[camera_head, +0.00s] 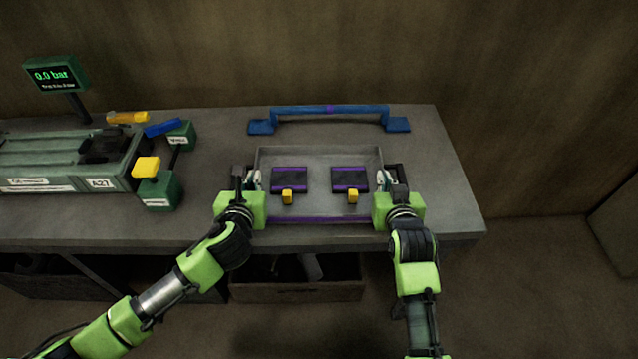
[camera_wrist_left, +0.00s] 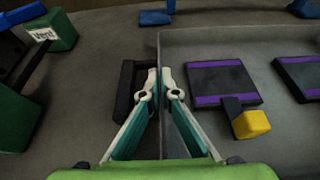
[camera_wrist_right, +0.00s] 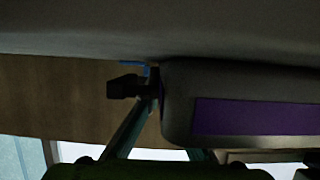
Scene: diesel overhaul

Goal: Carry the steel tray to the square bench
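The steel tray (camera_head: 320,153) lies on the long grey bench near its front edge, with a purple strip along its front. Inside are two dark pads with purple edges, left (camera_head: 290,180) and right (camera_head: 350,180), each with a yellow block. My left gripper (camera_head: 252,180) is at the tray's left side. In the left wrist view its fingertips (camera_wrist_left: 161,80) close around the tray's left wall, beside a dark handle (camera_wrist_left: 127,92). My right gripper (camera_head: 387,180) is at the right side. In the right wrist view the tray (camera_wrist_right: 240,115) hides part of its fingers. The square bench is not identifiable.
A blue bar frame (camera_head: 330,109) stands behind the tray. Left are a green machine block (camera_head: 70,165), green clamps with yellow and blue levers, and a display (camera_head: 55,73) reading 0.0 bar. A box (camera_head: 297,291) sits under the bench. Floor right of the bench is clear.

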